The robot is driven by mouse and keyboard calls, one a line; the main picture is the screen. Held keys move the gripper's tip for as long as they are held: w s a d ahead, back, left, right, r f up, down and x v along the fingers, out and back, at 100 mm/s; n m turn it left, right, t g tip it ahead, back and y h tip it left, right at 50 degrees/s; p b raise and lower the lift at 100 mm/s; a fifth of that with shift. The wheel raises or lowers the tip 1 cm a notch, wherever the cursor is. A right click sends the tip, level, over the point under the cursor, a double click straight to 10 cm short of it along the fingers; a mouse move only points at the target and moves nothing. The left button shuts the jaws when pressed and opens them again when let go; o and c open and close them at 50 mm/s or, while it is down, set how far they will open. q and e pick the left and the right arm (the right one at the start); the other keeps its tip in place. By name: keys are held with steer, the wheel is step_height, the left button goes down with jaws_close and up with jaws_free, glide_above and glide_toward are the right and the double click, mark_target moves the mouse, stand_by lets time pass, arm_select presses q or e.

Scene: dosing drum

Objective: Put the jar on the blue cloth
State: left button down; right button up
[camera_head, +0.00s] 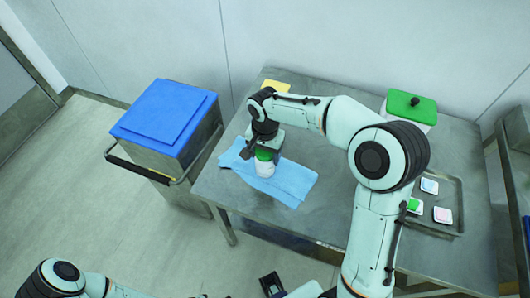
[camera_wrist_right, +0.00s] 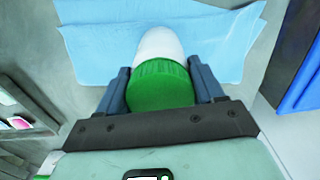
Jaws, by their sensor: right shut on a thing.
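The jar (camera_head: 265,167), white with a green lid, is upright over the light blue cloth (camera_head: 292,184) on the metal table. My right gripper (camera_head: 263,148) comes down from above and is shut on the jar. In the right wrist view the green lid (camera_wrist_right: 160,86) sits between the two fingers (camera_wrist_right: 161,90), with the white body beyond it and the cloth (camera_wrist_right: 88,48) behind. I cannot tell whether the jar's base touches the cloth. My left gripper (camera_head: 272,285) shows partly at the bottom edge of the head view; its jaws are unclear.
A grey tray (camera_head: 452,190) with several small coloured-label items lies at the table's right. A white container with a green lid (camera_head: 411,106) stands at the back right. A yellow item (camera_head: 277,86) lies at the back edge. A blue-lidded bin (camera_head: 167,112) stands left of the table.

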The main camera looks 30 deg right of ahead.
steer(key=shift+f, duration=0.1)
steer(key=shift+f, duration=0.15)
steer(key=shift+s+f+b, duration=0.1)
steer(key=shift+f+b, duration=0.2)
steer(key=shift+b, duration=0.05)
steer(key=shift+c, duration=1)
steer(key=shift+f, duration=0.15)
steer(key=c, duration=0.4)
steer(key=o, duration=1.7)
steer(key=shift+c, duration=0.2)
